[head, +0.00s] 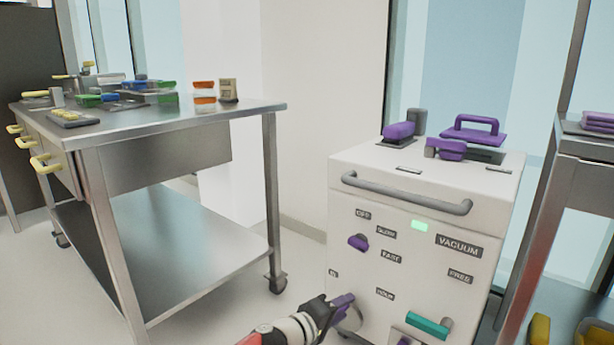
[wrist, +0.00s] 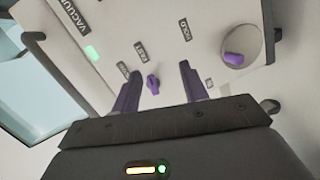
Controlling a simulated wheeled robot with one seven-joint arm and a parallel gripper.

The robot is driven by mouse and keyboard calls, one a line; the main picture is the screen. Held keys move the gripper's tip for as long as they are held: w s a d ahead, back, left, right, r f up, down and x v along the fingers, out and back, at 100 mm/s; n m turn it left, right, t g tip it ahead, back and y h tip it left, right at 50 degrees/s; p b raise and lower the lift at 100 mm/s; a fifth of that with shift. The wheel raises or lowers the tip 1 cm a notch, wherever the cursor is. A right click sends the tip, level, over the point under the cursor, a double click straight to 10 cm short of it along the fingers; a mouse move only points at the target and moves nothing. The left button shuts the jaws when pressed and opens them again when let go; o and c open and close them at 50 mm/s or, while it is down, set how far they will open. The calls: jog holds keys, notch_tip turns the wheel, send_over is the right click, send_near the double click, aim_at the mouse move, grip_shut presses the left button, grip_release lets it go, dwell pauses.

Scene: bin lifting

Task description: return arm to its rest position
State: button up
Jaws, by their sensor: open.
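My arm reaches in from the bottom of the head view, and my gripper (head: 338,303) is low in front of the white machine's panel (head: 455,215). It partly covers a round grey dial. In the wrist view my gripper's (wrist: 160,72) two purple fingers are spread apart with nothing held between them. A small purple knob (wrist: 152,84) on the panel shows in the gap between the fingers. The round dial with a purple grip (wrist: 236,58) is to the right there. I cannot tell how far the fingertips are from the panel.
The machine has a grey handle bar (head: 405,196) and a teal lever (head: 428,326) on its front, with purple-handled items (head: 473,133) on top. A steel table (head: 185,115) with containers stands left. A shelf rack (head: 575,170) stands right. Floor between table and machine is open.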

jog(key=s+d+f+m+g+y+p, duration=0.4)
jog(key=s+d+f+m+g+y, duration=0.15)
jog(key=s+d+g, duration=0.45)
jog(key=s+a+r+t+y+p, duration=0.1)
jog(key=s+r+t+y+p, duration=0.1)
jog(key=s+r, duration=0.7)
jog(key=s+a+r+t+y+p, duration=0.1)
jog(key=s+r+t+y+p, duration=0.2)
jog(key=s+r, duration=0.6)
notch_tip(320, 180, up, 8)
jog(key=shift+y+p, duration=0.4)
jog(key=shift+y, duration=0.35)
